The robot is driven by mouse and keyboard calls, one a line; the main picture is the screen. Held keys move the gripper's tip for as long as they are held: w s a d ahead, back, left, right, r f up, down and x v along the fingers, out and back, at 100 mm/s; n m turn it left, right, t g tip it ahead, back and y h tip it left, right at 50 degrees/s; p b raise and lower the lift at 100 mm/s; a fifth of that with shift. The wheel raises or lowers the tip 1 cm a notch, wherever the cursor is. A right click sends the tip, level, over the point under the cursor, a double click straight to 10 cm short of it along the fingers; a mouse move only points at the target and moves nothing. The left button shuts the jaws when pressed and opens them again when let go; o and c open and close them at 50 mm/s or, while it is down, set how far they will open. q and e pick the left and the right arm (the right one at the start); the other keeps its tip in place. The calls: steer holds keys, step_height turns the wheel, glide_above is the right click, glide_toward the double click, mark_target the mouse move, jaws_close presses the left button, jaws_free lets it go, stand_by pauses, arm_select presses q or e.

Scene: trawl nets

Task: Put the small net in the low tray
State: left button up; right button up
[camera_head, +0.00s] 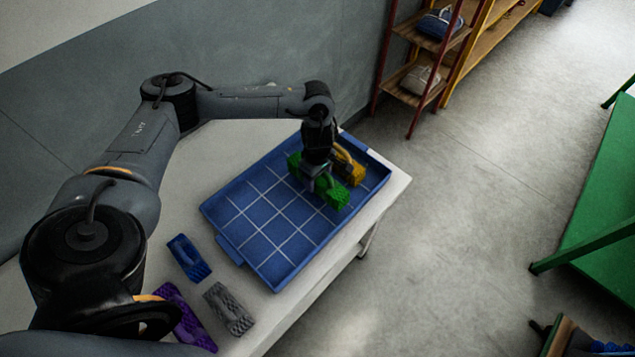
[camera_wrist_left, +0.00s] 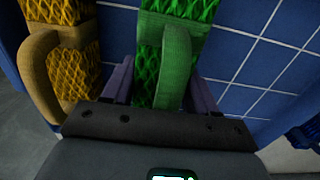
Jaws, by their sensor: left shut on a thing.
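My left gripper (camera_head: 313,172) is shut on a green net (camera_head: 333,191), over the far right part of the low blue tray (camera_head: 240,226). In the left wrist view, the green net (camera_wrist_left: 178,55) lies between the two fingers (camera_wrist_left: 160,92), with its strap toward the gripper. Whether the green net touches the tray floor is unclear. A yellow net (camera_head: 350,168) is in the tray just beside it, partly hidden by my gripper. A blue net (camera_head: 188,257), a grey net (camera_head: 228,308) and a purple net (camera_head: 183,316) lie on the table. My right gripper is out of view.
The tray sits on a pale table (camera_head: 225,157); its left and near squares are empty. A wall stands behind the table. A shelf rack (camera_head: 418,75) with bundles stands beyond it, and a green table (camera_head: 600,190) is at the right across open floor.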

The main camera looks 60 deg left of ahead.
mark_target(318, 183)
arm_select(q)
steer(key=shift+f, duration=1.4)
steer(key=shift+f, duration=0.15)
steer(key=o, duration=1.2)
